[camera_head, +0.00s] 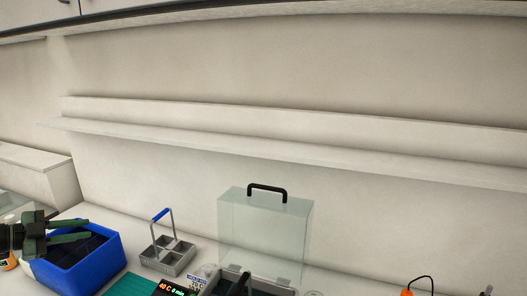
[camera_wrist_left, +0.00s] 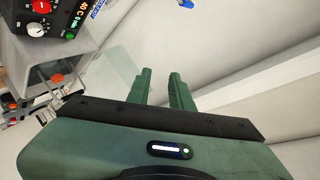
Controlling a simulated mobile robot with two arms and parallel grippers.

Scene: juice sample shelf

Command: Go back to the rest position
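My left gripper (camera_head: 85,230) is at the lower left of the head view, above the blue crate (camera_head: 102,263). Its two green fingers are apart, with nothing seen between them. In the left wrist view the same gripper (camera_wrist_left: 158,80) shows its fingers spread with an empty gap. My right gripper is not seen in either view.
A grey divided carrier (camera_head: 168,262) with a blue handle stands right of the crate. A clear lid (camera_head: 265,232) with a black handle stands upright behind a dark-topped device. A teal mat (camera_head: 130,286) lies in front. The long wall shelf (camera_head: 270,148) is bare.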

